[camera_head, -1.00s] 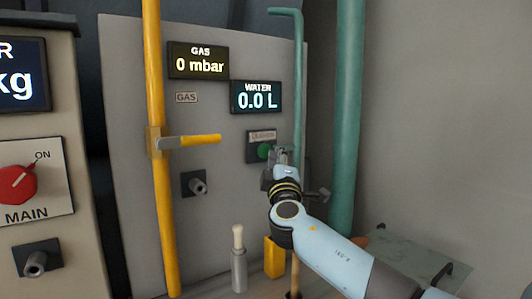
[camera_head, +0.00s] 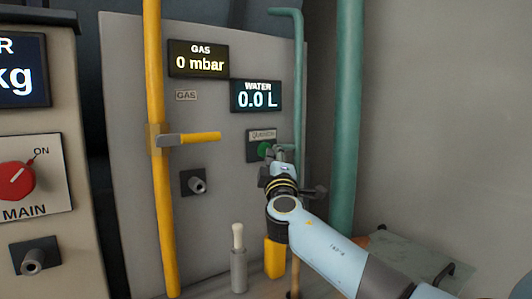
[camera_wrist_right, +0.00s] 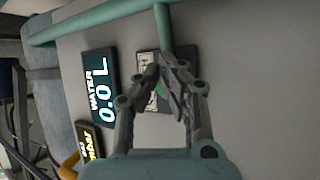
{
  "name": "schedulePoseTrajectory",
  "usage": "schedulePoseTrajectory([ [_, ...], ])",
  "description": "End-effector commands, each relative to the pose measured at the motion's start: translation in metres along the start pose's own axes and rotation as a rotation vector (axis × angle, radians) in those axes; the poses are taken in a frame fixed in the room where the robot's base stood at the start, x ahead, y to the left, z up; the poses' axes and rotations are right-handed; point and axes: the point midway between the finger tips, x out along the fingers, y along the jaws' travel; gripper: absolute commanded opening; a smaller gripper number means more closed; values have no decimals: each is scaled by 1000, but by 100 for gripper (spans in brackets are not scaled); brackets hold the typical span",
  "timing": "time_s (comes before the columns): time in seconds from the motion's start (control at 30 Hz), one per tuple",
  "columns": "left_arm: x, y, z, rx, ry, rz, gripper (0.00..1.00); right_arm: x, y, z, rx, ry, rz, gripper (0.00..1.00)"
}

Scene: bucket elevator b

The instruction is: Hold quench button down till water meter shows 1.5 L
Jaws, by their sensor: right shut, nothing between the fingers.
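The green quench button (camera_head: 264,149) sits in a dark plate labelled QUENCH (camera_head: 254,143) on the grey panel. The water meter (camera_head: 256,96) above it reads 0.0 L. My right gripper (camera_head: 275,152) is shut and empty, with its fingertips at the button's right edge. In the right wrist view the shut fingers (camera_wrist_right: 167,66) partly cover the green button (camera_wrist_right: 162,92). I cannot tell whether the fingertips touch it. My left gripper is not in view.
The gas display (camera_head: 199,60) reads 0 mbar. A yellow gas pipe with a lever (camera_head: 190,139) stands at left. Green pipes (camera_head: 347,110) run at right of the panel. A red MAIN switch (camera_head: 17,180) is at far left. A pale-topped grey cylinder (camera_head: 238,262) stands below.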

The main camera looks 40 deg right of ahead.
Motion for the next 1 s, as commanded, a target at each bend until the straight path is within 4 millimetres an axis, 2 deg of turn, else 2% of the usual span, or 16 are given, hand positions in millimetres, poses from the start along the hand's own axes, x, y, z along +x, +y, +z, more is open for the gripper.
schedulePoseTrajectory([
  [1.0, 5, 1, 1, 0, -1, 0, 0, 4, -2, -3, 0, 0, 0, 0],
])
